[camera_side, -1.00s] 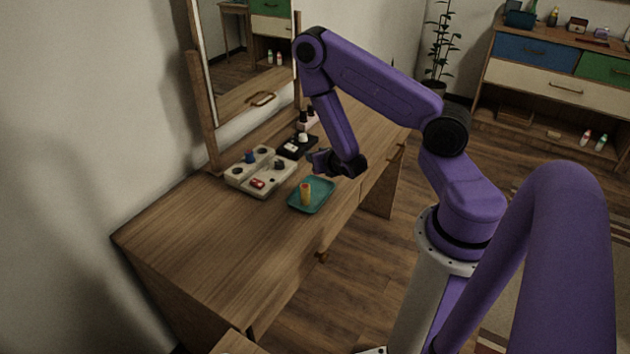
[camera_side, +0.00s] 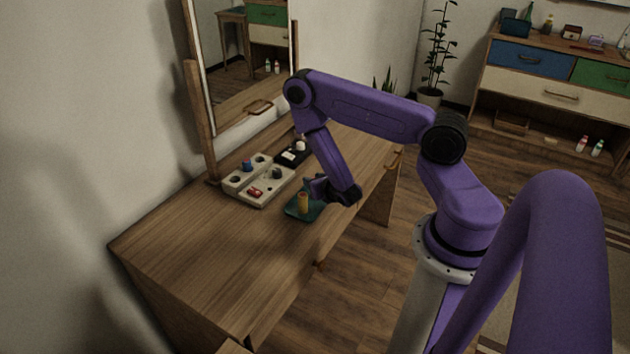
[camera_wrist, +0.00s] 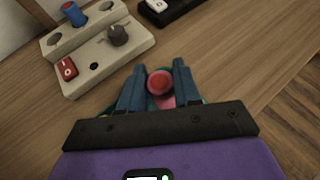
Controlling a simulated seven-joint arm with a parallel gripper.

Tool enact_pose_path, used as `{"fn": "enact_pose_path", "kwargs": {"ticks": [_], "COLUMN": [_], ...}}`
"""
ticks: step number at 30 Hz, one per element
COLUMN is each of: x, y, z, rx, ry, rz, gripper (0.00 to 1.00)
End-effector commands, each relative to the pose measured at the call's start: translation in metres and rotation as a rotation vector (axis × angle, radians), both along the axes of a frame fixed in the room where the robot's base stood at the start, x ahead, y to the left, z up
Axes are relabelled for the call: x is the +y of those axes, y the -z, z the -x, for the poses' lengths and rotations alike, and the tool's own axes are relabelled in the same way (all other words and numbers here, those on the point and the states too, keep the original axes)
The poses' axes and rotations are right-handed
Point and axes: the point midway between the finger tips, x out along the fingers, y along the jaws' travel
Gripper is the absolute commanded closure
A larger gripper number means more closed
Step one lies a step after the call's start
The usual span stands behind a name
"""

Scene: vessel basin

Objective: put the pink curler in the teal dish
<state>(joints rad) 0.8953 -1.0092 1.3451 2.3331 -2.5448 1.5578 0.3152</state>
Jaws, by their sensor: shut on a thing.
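My gripper (camera_side: 314,190) is low at the back right of the teal dish (camera_side: 291,211), on the wooden table. In the wrist view my gripper (camera_wrist: 159,72) is shut on the pink curler (camera_wrist: 159,82), whose round reddish end shows between the two fingers. Parts of the dish show beside the fingers there. In the side view I cannot make out the held curler clearly, nor whether it touches the dish.
A pale block (camera_side: 240,183) with holes, a blue peg, a dark knob and a red switch lies left of the dish. A black block (camera_side: 290,154) is behind it. A mirror (camera_side: 240,60) stands at the wall. The table's front left is bare.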

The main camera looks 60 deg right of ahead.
Motion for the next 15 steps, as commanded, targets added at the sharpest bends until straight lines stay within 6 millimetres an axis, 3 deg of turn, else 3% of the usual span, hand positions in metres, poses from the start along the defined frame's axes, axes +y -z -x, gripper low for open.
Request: {"fn": "enact_pose_path", "kwargs": {"ticks": [3, 4, 6, 15], "x": [0.0, -0.0001, 0.0, -0.0001], "y": [0.0029, 0.0028, 0.0026, 0.0019], "z": [0.0, -0.0001, -0.0001, -0.0001], "rx": [0.0, 0.0, 0.0, 0.0], "ry": [0.0, 0.0, 0.0, 0.0], "rz": [0.0, 0.0, 0.0, 0.0], "gripper": [0.97, 0.61, 0.42, 0.42]}}
